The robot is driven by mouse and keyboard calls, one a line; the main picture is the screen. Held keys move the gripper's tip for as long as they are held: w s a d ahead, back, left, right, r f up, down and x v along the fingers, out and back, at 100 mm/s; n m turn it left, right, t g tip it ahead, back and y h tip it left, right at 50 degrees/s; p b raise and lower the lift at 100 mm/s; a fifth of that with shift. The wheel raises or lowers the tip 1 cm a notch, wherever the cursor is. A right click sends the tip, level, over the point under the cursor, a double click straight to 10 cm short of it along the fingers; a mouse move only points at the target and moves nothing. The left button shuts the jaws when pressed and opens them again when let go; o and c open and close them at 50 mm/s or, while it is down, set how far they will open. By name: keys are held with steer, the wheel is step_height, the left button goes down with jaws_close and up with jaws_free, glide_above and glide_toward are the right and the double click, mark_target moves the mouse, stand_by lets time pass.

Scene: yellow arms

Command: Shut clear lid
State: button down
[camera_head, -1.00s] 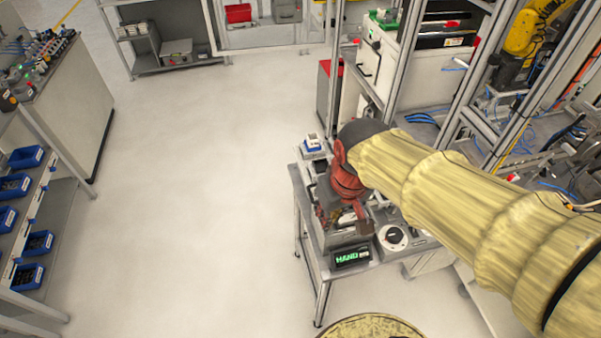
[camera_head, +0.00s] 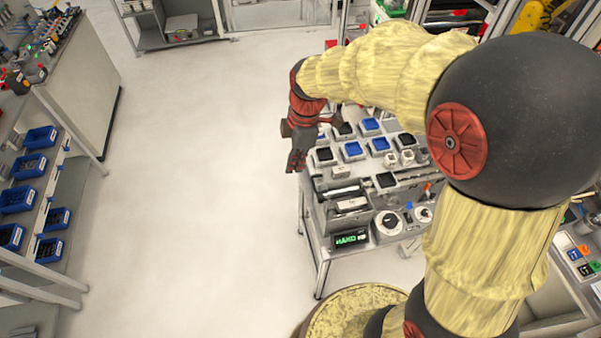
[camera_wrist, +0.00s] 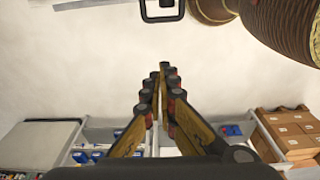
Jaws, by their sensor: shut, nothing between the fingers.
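My gripper (camera_head: 297,160) hangs beside the left edge of the workbench in the head view. In the wrist view its fingers (camera_wrist: 162,80) are together and hold nothing. I cannot make out a clear lid with certainty. A grey open-topped case (camera_head: 345,207) sits at the bench's front left, just below and right of my gripper, with pale parts inside. In the wrist view a black handle-like loop (camera_wrist: 162,10) and a thin pale edge (camera_wrist: 80,4) show at the top; I cannot tell whether they belong to the lid.
The bench holds blue and black trays (camera_head: 352,149), a round dial (camera_head: 389,222) and a green-lit display (camera_head: 350,239). A rack with blue bins (camera_head: 17,199) stands at far left. The floor (camera_head: 200,180) between is clear. Cardboard boxes (camera_wrist: 290,130) show in the wrist view.

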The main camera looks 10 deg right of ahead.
mark_target(316, 190)
step_height(316, 190, down, 9)
steer(key=d+p, duration=0.2)
steer(key=shift+d+r, duration=0.2)
steer(key=shift+d, duration=0.1)
steer(key=shift+s, duration=0.1)
steer(key=shift+d, duration=0.1)
stand_by(0.3)
